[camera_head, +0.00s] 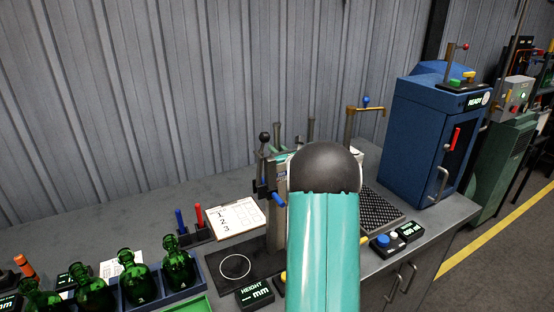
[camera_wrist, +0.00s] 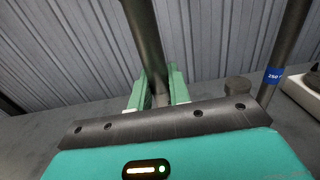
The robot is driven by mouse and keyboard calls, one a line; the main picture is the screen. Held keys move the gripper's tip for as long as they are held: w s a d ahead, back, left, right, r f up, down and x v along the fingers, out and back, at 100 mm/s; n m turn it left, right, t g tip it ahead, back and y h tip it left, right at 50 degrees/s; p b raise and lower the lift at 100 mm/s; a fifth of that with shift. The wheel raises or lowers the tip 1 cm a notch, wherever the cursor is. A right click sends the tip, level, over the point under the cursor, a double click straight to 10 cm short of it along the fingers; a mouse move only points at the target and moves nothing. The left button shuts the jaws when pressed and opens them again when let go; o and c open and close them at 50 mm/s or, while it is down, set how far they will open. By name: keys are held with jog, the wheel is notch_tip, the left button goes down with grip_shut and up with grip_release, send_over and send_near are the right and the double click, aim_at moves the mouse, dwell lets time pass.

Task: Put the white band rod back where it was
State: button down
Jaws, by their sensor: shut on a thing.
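In the wrist view my gripper (camera_wrist: 157,88) has its two green fingers closed on a dark grey rod (camera_wrist: 143,35). The rod runs up between the fingers and out of the top of the picture. No white band shows on the visible part of the rod, so I cannot tell its band colour. A second dark rod (camera_wrist: 291,45) with a blue band marked 250 stands to the right, apart from my gripper. In the head view my gripper and the held rod's lower part are hidden behind my teal arm. A grey rod top (camera_head: 311,128) shows just above the arm.
A height gauge (camera_head: 273,225) stands left of my arm, with a clipboard (camera_head: 237,218) and red and blue handled tools (camera_head: 189,222) beside it. Several green bottles (camera_head: 137,283) stand at front left. A dark grate (camera_head: 382,212) and blue cabinet (camera_head: 425,140) are at right.

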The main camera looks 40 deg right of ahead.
jog(key=shift+w+d+f, duration=0.1)
jog(key=shift+w+f, duration=0.05)
jog(key=shift+f, duration=0.8)
jog(key=shift+w+d+f, duration=0.1)
jog(key=shift+f, duration=0.9)
jog(key=c, duration=1.3)
grip_release()
jog(key=v, duration=1.2)
